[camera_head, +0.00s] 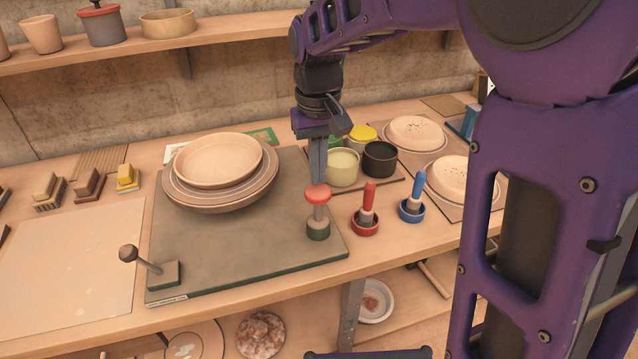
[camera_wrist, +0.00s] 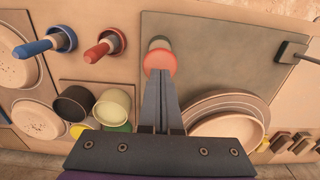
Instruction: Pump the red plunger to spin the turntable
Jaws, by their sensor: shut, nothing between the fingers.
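The red plunger (camera_head: 318,194) is a red-capped post on a dark green base at the front right of a grey-green board (camera_head: 240,262). The turntable (camera_head: 221,186) stands at the back of that board and bears a shallow tan dish (camera_head: 217,160). My gripper (camera_head: 318,180) is shut and empty, pointing down with its fingertips at the red cap. In the wrist view, the fingertips (camera_wrist: 160,80) overlap the near edge of the red cap (camera_wrist: 160,62). I cannot tell whether they touch it.
A red-handled tool (camera_head: 368,198) and a blue-handled tool (camera_head: 417,186) stand in cups right of the plunger. Several jars, including a black one (camera_head: 380,158), stand behind. A lever with a round knob (camera_head: 128,253) is at the board's front left. The board's front middle is clear.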

